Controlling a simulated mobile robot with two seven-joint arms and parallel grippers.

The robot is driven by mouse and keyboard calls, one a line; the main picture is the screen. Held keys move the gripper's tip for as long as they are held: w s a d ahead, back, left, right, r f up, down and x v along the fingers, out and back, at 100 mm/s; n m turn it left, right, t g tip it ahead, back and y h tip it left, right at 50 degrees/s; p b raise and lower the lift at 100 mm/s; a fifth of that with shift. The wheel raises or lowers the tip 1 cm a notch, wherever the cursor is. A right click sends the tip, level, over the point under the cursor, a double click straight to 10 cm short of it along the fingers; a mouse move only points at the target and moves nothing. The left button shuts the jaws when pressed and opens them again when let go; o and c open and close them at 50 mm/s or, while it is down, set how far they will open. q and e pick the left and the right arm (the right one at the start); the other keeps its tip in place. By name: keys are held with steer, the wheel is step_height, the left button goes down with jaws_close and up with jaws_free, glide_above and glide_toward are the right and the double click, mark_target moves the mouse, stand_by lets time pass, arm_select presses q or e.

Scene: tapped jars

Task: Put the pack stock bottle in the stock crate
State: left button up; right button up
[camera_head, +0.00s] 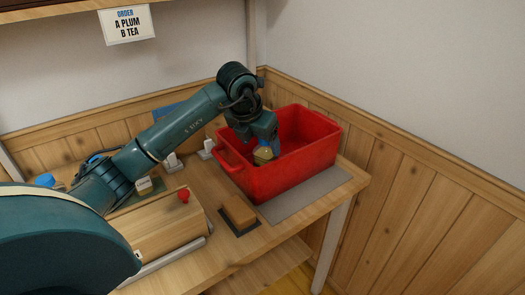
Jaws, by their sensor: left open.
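The stock crate is a red open-topped crate (300,177) on a grey mat (320,196) at the right end of the wooden table. My left gripper (264,145) points down into the near left part of the crate. Its jaws are open. A small tan-yellow thing (263,156), perhaps the pack stock bottle, shows right at the fingertips, inside the crate's outline. Its lower part is hidden by the crate wall. I cannot tell whether it touches the fingers or the crate floor. My right gripper is not in view.
A wooden case (160,228) with a red knob (184,196) stands left of the crate. A brown block (239,210) lies on a dark pad in front. Small white pieces (171,163) stand behind. An order card (128,25) hangs above. The wall is close behind the crate.

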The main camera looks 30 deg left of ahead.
arm_select(q)
steer(key=v, duration=0.6)
steer(key=shift+r, duration=0.35)
steer(key=shift+s, duration=0.2)
